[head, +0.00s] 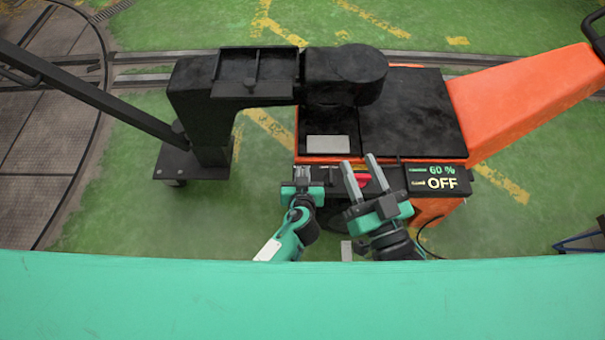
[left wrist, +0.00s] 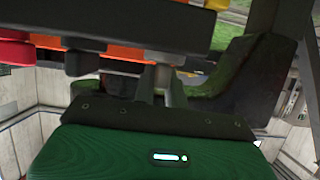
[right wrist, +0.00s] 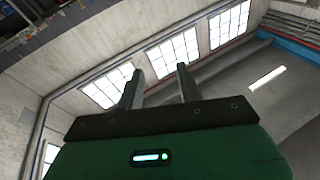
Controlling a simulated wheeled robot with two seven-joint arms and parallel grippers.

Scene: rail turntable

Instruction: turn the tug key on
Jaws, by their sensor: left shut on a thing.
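The orange and black tug (head: 410,110) has a dark front panel, with a display (head: 438,178) reading 60 % and OFF at its right end. My left gripper (head: 302,175) is at the left end of this panel. In the left wrist view its fingers (left wrist: 162,85) are closed on a small grey piece, apparently the key (left wrist: 163,73), under the panel's edge. The fingers largely hide the key, and its angle cannot be told. My right gripper (head: 362,170) is open and empty, tilted up in front of the panel's middle.
A red button (head: 363,181) sits on the panel behind my right gripper and also shows in the left wrist view (left wrist: 15,50). A black coupling arm (head: 235,85) stands to the left. Rails and green floor lie behind.

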